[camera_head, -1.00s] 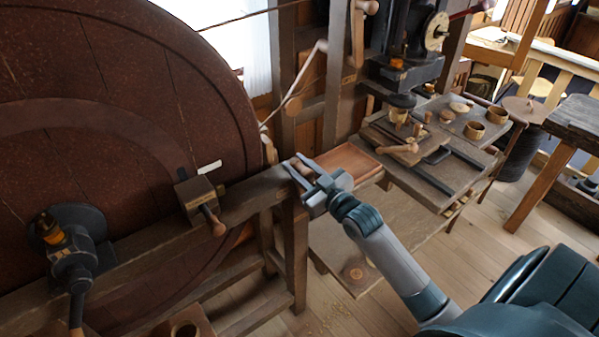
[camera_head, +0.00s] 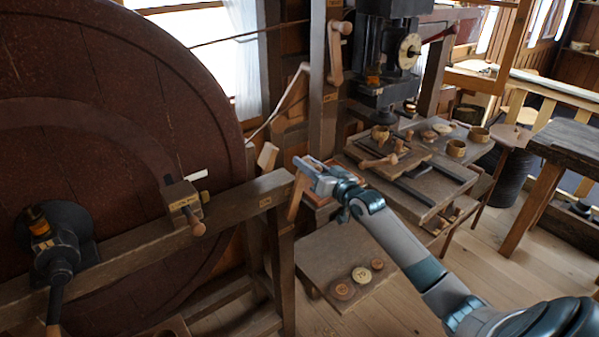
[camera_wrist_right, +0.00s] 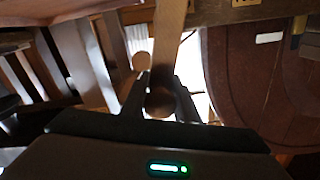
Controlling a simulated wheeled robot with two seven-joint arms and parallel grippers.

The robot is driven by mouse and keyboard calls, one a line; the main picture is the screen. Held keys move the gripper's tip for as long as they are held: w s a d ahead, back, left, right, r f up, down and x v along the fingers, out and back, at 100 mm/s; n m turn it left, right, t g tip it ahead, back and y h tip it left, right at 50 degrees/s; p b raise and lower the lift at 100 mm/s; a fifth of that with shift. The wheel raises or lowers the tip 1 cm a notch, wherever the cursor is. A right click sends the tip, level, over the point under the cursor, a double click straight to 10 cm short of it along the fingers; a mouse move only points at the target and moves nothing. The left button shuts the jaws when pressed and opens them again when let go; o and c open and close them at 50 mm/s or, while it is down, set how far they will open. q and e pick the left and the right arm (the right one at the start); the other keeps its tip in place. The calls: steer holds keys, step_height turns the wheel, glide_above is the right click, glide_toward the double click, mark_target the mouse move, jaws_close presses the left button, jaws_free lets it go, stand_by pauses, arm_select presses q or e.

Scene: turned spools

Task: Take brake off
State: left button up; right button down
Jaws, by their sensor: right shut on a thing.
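A large dark red wheel (camera_head: 120,120) stands at the left behind a timber frame (camera_head: 235,208). My right gripper (camera_head: 308,168) is at the right end of the frame's top beam, shut on a light wooden lever (camera_head: 297,197). The lever slants down from the jaws beside the beam's end. In the right wrist view the lever (camera_wrist_right: 169,40) runs up from a round dark knob (camera_wrist_right: 160,102) between my fingers. I cannot tell whether this lever is the brake. My left gripper is not in view.
A wooden block with a peg handle (camera_head: 183,203) sits on the beam. A black machine (camera_head: 385,50) and a bench with wooden cups (camera_head: 456,148) stand behind my right arm. Round discs (camera_head: 361,275) lie on a low board. A stool (camera_head: 513,138) stands at right.

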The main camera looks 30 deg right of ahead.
steer(key=shift+d+f+m, duration=0.15)
steer(key=shift+d+m, duration=0.15)
steer(key=shift+d, duration=0.2)
steer(key=c, duration=1.4)
jaws_free()
steer(key=shift+d, duration=0.1)
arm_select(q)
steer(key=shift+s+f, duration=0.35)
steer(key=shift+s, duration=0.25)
arm_select(e)
steer(key=shift+s+f+b, duration=0.15)
steer(key=shift+s+b, duration=0.2)
steer(key=shift+s, duration=0.15)
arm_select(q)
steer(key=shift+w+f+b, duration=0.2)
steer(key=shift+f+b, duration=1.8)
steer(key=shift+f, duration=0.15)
arm_select(e)
steer(key=shift+s+d, duration=0.25)
steer(key=shift+s, duration=2.45)
steer(key=shift+s+d, duration=0.25)
steer(key=shift+s, duration=2.5)
steer(key=shift+s+d, duration=0.25)
steer(key=shift+s, duration=2.45)
